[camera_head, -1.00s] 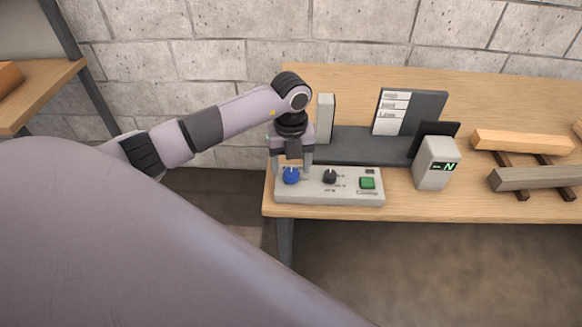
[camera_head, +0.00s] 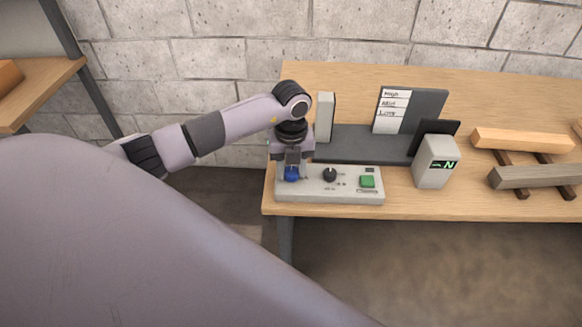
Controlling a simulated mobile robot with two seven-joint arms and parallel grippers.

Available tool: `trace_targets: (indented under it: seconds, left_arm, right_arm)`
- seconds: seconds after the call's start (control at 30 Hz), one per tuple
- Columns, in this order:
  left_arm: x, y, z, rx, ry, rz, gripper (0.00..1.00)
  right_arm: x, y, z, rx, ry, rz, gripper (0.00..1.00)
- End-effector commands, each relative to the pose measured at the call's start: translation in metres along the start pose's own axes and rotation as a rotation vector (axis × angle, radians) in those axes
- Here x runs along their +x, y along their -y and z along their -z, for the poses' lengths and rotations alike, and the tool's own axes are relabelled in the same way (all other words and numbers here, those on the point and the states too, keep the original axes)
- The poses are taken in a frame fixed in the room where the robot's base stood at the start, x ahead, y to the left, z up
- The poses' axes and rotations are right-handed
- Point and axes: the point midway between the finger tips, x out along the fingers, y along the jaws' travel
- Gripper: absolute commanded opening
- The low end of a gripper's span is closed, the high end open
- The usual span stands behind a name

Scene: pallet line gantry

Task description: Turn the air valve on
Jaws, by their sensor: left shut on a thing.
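The blue knob (camera_head: 291,174) sits at the left end of a grey control panel (camera_head: 330,196) on the wooden bench. I take it as the air valve; its label cannot be read. My left gripper (camera_head: 292,171) points down over it and is shut on it, with the fingers hiding parts of the knob. The panel also carries a black knob (camera_head: 330,174) in the middle and a green button (camera_head: 367,181) at the right. My right gripper is not in view.
A grey display box (camera_head: 435,163) stands right of the panel. Behind it are a dark tray (camera_head: 360,146), an upright light block (camera_head: 325,117) and a sign board (camera_head: 400,110) with labels. Wooden beams (camera_head: 520,140) lie at the right. Bare bench shows in front of the display box.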

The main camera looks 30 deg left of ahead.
Motion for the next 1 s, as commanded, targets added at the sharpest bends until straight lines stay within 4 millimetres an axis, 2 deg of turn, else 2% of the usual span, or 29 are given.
trace_targets:
  seconds: [0.27,1.0]
  left_arm:
    - [0.001,0.000,-0.001,0.159,0.001,-0.001,0.09]
    - [0.001,0.001,-0.001,0.854,0.002,-0.001,0.09]
  right_arm:
    - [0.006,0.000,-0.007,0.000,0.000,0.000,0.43]
    - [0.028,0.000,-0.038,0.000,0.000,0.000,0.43]
